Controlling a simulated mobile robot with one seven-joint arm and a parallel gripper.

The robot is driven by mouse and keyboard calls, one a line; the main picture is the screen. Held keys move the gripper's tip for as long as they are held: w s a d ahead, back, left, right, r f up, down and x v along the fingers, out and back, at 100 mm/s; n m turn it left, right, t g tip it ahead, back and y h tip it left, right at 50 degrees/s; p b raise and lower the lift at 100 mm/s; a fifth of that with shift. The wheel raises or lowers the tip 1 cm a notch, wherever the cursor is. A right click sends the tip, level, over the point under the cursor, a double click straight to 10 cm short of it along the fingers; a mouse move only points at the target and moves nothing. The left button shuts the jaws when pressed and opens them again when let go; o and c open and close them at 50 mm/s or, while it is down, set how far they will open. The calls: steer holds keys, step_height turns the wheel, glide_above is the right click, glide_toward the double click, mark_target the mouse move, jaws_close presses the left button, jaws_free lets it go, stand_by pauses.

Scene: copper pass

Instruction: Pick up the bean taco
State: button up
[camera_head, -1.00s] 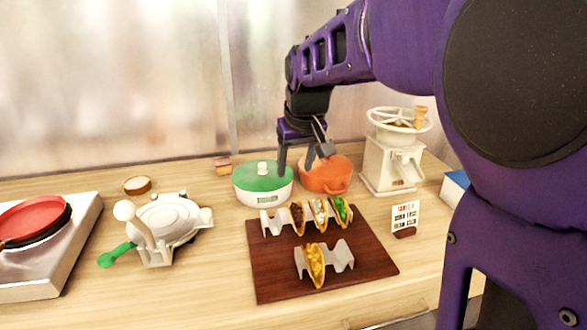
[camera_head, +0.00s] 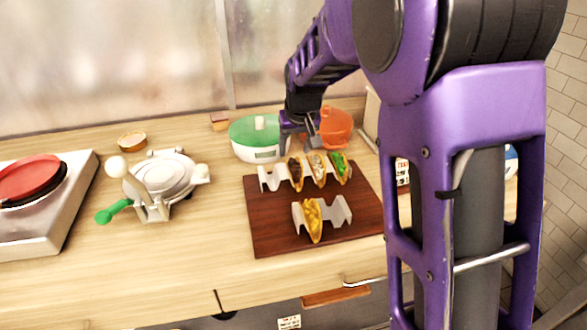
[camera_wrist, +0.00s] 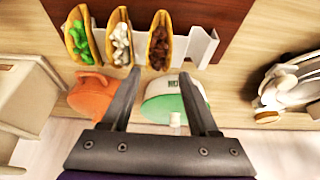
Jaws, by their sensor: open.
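The bean taco (camera_head: 295,173), a yellow shell with dark brown filling, stands in the rear silver taco rack (camera_head: 267,181) on a dark wooden board (camera_head: 283,236). The wrist view shows the bean taco (camera_wrist: 159,42) upright, just beyond my fingertips. My gripper (camera_head: 298,147) is open and empty, behind the rack and close to it. In the wrist view the two fingers of my gripper (camera_wrist: 157,76) spread about the bean taco's line, without visible contact.
A white-filled taco (camera_head: 318,168) and a green-filled taco (camera_head: 340,165) share the rack. A front rack holds a yellow-filled taco (camera_head: 312,220). A green-lidded container (camera_head: 254,137) and an orange pot (camera_head: 335,128) stand behind. A press (camera_head: 165,180) stands left.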

mark_target(294, 162)
steer(key=shift+d+x, duration=0.1)
steer(key=shift+x, duration=1.25)
steer(key=shift+d+x, duration=0.15)
steer(key=shift+x, duration=1.25)
steer(key=shift+s, duration=0.1)
jaws_close()
